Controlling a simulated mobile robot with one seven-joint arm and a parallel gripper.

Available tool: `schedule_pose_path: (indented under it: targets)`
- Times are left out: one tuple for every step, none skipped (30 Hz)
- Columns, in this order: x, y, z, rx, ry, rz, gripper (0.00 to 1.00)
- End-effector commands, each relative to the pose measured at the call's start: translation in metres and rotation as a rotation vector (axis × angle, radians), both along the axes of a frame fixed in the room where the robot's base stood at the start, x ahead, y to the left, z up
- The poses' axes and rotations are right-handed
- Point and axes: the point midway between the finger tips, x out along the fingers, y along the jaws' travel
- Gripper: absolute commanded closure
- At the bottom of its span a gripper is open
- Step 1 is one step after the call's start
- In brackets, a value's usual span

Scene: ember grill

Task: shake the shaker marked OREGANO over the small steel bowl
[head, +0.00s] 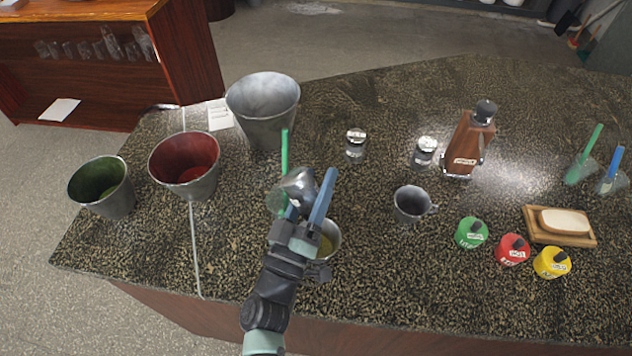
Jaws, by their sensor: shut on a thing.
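My gripper (309,194) is at the middle of the counter, its blue fingers shut on a shaker (298,184) with a shiny steel top. The shaker looks tilted. Its label does not show, so I cannot read whether it says OREGANO. A small steel bowl (334,234) stands just right of and below the gripper, partly hidden by it, with something yellowish inside. I cannot tell whether the shaker is directly over the bowl. Two other steel-topped glass shakers, one left (355,146) and one right (425,152), stand farther back.
A large steel bucket (263,105), red-lined (205,178) and green-lined (115,195) buckets stand left. A green-handled tool (285,150) is beside the shaker.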

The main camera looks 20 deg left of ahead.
Motion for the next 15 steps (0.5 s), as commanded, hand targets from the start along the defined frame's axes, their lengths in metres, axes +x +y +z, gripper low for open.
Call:
schedule_pose_path:
  targets:
    - [0.000, 0.000, 0.008, 0.000, -0.002, -0.001, 0.79]
    - [0.000, 0.000, 0.011, 0.000, -0.002, -0.001, 0.79]
    - [0.000, 0.000, 0.015, 0.000, -0.002, -0.001, 0.79]
    - [0.000, 0.000, 0.019, 0.000, -0.002, -0.001, 0.79]
    - [0.000, 0.000, 0.022, 0.000, -0.002, -0.001, 0.79]
    - [0.000, 0.000, 0.027, -0.001, -0.001, 0.000, 0.79]
    - [0.000, 0.000, 0.030, -0.001, -0.001, 0.000, 0.79]
    - [0.000, 0.000, 0.034, -0.001, -0.001, 0.000, 0.79]
    - [0.000, 0.000, 0.038, -0.001, -0.001, 0.000, 0.79]
    - [0.000, 0.000, 0.041, -0.001, -0.001, 0.000, 0.79]
    - [0.000, 0.000, 0.044, -0.001, -0.002, 0.000, 0.79]
    - [0.000, 0.000, 0.048, -0.001, -0.002, 0.000, 0.79]
    - [0.000, 0.000, 0.052, 0.000, -0.002, 0.000, 0.79]
    - [0.000, 0.000, 0.055, 0.000, -0.002, 0.000, 0.79]
    - [0.000, 0.000, 0.058, 0.000, -0.001, 0.001, 0.79]
